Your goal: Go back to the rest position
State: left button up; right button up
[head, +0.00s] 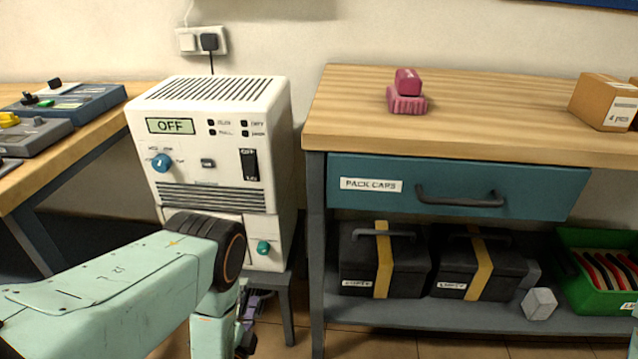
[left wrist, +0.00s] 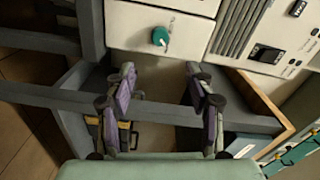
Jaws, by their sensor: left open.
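My left arm comes in from the lower left in the head view, its wrist bent down in front of the white cabinet (head: 215,130). My left gripper (head: 256,306) shows only partly there, low beside the cabinet's stand, with the arm covering much of it. In the left wrist view my left gripper (left wrist: 161,85) has its two purple fingers wide apart with nothing between them. The cabinet's teal knob (left wrist: 160,37) lies beyond the fingertips in that view. The cabinet's display reads OFF.
A wooden bench (head: 460,120) with a blue drawer (head: 390,200) stands to the right. Two black cases (head: 355,255) and a green crate (head: 590,318) are on its lower shelf. A pink object (head: 407,103) and a cardboard box (head: 590,100) stand on top. Another table (head: 25,195) is left.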

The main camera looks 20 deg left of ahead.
pick_arm(q)
jog(key=s+d+f+n+g+h+p, duration=0.1)
jog(key=s+d+f+n+g, duration=0.1)
jog(key=s+f+n+g, duration=0.45)
jog(key=s+d+f+n+g+h+p, duration=0.1)
jog(key=s+d+f+n+g, duration=0.2)
jog(key=s, duration=0.6)
jog(key=s+d+r+n+g+h+p, duration=0.2)
jog(key=s+d+r+n+g+p, duration=0.2)
jog(key=s+r+g, duration=0.6)
notch_tip(320, 180, up, 9)
jog(key=s+t+p, duration=0.2)
jog(key=p, duration=0.2)
jog(key=shift+d, duration=0.4)
